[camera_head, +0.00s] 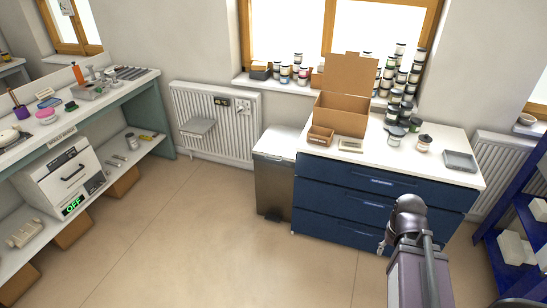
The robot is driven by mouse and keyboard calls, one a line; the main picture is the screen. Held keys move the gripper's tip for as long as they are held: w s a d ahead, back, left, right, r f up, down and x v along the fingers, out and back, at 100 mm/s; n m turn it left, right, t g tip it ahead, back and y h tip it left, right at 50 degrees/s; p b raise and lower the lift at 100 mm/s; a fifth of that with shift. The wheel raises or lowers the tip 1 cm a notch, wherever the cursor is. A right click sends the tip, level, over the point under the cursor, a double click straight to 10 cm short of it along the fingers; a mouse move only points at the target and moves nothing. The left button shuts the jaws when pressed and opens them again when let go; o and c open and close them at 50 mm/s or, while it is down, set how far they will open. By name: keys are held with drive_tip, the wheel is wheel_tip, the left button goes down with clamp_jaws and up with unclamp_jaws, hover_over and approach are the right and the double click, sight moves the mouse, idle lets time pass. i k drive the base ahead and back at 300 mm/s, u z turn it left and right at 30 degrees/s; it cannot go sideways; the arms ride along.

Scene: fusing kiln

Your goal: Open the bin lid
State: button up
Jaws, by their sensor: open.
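The bin (273,188) stands on the floor against the wall, between the radiator and the blue drawer cabinet. Its body is dark grey-brown metal, with a dark pedal at its foot. Its pale lid (279,142) lies flat and closed on top. My arm reaches in from the lower right, in front of the cabinet. My gripper (382,244) shows only as a small light tip beside the arm's end; most of it is hidden by the arm. It is open and well to the right of the bin, apart from it.
The blue drawer cabinet (349,205) adjoins the bin's right side; an open cardboard box (340,115) and jars stand on top. A radiator (212,127) is behind left. A workbench (120,90) with a kiln (69,180) lines the left. The middle floor is clear.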

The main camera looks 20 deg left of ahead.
sight(278, 141)
drive_tip(key=u, duration=0.1)
drive_tip(key=i, duration=1.35)
drive_tip(key=u, duration=1)
